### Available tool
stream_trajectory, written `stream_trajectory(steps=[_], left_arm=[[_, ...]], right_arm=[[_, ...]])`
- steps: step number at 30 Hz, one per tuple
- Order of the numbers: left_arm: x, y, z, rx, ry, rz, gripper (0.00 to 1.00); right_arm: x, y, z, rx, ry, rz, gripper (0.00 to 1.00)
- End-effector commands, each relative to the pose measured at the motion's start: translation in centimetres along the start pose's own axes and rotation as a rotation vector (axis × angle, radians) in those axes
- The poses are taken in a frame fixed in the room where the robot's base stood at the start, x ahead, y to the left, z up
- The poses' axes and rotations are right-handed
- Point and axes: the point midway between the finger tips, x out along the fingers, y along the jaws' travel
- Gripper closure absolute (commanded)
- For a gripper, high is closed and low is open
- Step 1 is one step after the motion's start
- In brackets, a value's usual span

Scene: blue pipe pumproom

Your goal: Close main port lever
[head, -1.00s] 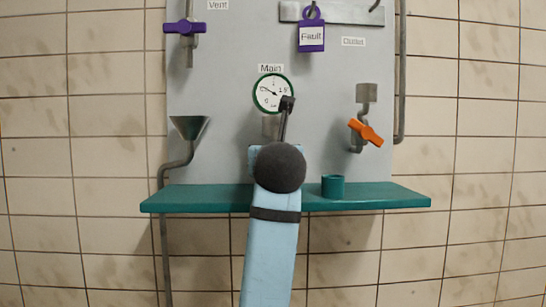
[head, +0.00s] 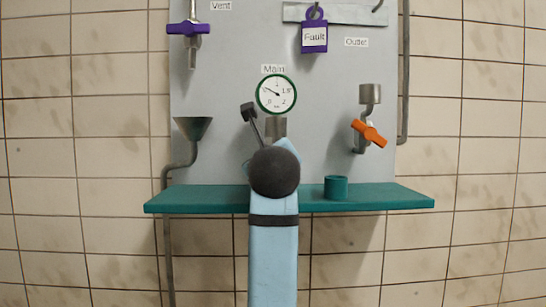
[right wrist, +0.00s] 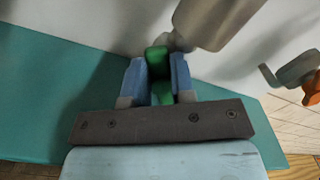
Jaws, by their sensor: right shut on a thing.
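The main port lever (right wrist: 157,60) shows in the right wrist view as a green handle below a grey metal pipe end. My right gripper (right wrist: 158,85) has its two blue fingers closed on the handle, one on each side. In the head view the Main gauge (head: 276,94) hangs under the "Main" label, with a grey pipe piece (head: 276,127) below it. My right arm stands in front of the port there and hides the lever and most of the gripper. My left gripper is in neither view.
A teal shelf (head: 220,198) runs below the port, with a teal cup (head: 336,187) on it. A funnel (head: 193,128) is at left. An orange outlet lever (head: 369,134), a purple vent lever (head: 188,28) and a purple "Fault" padlock (head: 314,37) are on the panel.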

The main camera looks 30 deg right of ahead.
Motion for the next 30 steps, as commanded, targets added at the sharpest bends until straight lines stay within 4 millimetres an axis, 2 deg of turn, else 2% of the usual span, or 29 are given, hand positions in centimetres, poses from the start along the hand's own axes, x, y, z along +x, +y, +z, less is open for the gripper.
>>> stream_trajectory(steps=[18,30], left_arm=[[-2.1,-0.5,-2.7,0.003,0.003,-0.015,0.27],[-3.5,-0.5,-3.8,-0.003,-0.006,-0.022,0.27]], right_arm=[[0.1,0.9,0.0,-0.586,0.000,-0.002,1.00],[0.0,1.4,-0.6,-0.878,0.000,-0.005,1.00]])
